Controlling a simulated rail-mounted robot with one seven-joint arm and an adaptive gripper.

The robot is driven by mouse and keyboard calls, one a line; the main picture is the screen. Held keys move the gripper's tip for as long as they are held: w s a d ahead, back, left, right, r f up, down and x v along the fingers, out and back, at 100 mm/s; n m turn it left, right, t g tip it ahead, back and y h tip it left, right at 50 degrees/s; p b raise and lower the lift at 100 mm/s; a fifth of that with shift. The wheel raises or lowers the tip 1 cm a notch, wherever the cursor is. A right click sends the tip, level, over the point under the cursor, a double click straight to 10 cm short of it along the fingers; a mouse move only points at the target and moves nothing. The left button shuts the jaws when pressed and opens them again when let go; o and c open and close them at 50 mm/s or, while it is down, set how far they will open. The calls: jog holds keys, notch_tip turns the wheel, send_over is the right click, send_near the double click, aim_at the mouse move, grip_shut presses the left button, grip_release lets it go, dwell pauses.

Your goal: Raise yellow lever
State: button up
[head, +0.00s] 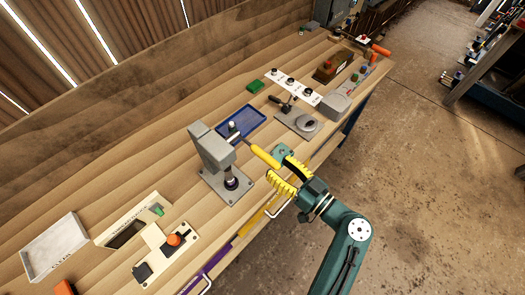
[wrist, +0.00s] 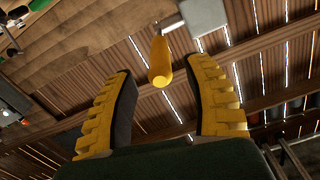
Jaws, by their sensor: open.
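The yellow lever (head: 264,156) is a yellow grip on a metal rod, reaching out from a grey device (head: 213,148) on the workbench. My gripper (head: 281,172) has yellow ribbed fingers and is open just off the lever's free end. In the wrist view the yellow lever (wrist: 160,62) lies in the gap between the fingertips of my gripper (wrist: 161,72), with space on both sides. I cannot tell how far the lever's end reaches between the fingers. The grey device also shows at the top of the wrist view (wrist: 204,15).
A blue tray (head: 243,121) lies behind the lever. A teal plate (head: 282,150) is close to my fingers. A panel with an orange knob (head: 174,239) is at the lower left. A white strip with black knobs (head: 292,86) lies farther back.

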aim_at(256, 149)
jog(key=x, duration=0.6)
jog(key=shift+w+a+p, duration=0.15)
jog(key=shift+p, duration=0.2)
jog(key=shift+c, duration=0.3)
grip_shut()
